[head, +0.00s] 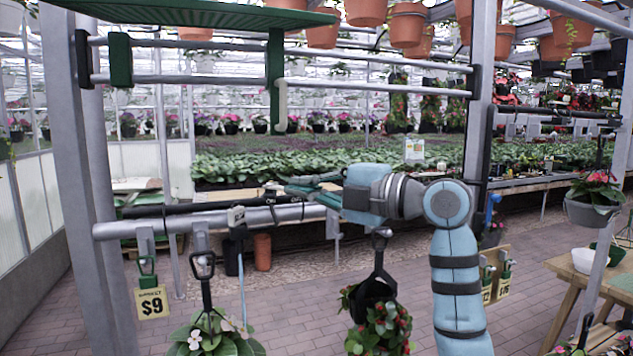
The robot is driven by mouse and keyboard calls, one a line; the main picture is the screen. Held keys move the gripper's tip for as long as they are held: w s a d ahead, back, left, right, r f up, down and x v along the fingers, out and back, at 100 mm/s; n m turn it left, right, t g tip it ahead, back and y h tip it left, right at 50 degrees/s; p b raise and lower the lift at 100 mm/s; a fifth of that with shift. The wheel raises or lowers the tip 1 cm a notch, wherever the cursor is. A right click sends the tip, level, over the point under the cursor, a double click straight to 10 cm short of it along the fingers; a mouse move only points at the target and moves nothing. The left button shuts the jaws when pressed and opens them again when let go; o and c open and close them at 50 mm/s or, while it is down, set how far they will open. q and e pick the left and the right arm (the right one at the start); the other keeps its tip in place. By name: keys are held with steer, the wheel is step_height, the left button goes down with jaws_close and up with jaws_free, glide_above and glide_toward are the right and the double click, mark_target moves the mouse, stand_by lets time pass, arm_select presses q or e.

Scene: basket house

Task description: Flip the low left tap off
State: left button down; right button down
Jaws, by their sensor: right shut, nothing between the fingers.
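My right gripper (292,189) reaches in from the right at mid-picture. Its teal-grey fingers are shut and empty and point left. They are just above and behind the grey horizontal rail (285,214), and I cannot tell whether they touch it. A small pale and dark fitting (237,220) sits on the rail to the left of the fingertips, with a thin light-blue tube hanging below it. It may be the low left tap, but its handle position is too small to read. A blue tap-like handle (492,207) shows right of my arm. My left gripper is out of view.
Hanging flower pots (212,340) (375,310) hang from the rail on dark hooks. A $9 sign (152,303) hangs at left. Grey posts (85,180) frame the rack. A wooden table (570,275) stands at right.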

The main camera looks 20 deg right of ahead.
steer(key=shift+w+d+f, duration=0.15)
steer(key=shift+w+d, duration=0.55)
steer(key=shift+w, duration=0.05)
steer(key=shift+a, duration=0.1)
steer(key=shift+w+d+n+g+y+p, duration=0.2)
steer(key=shift+d+n+g+y+p, duration=0.25)
steer(key=shift+p, duration=0.25)
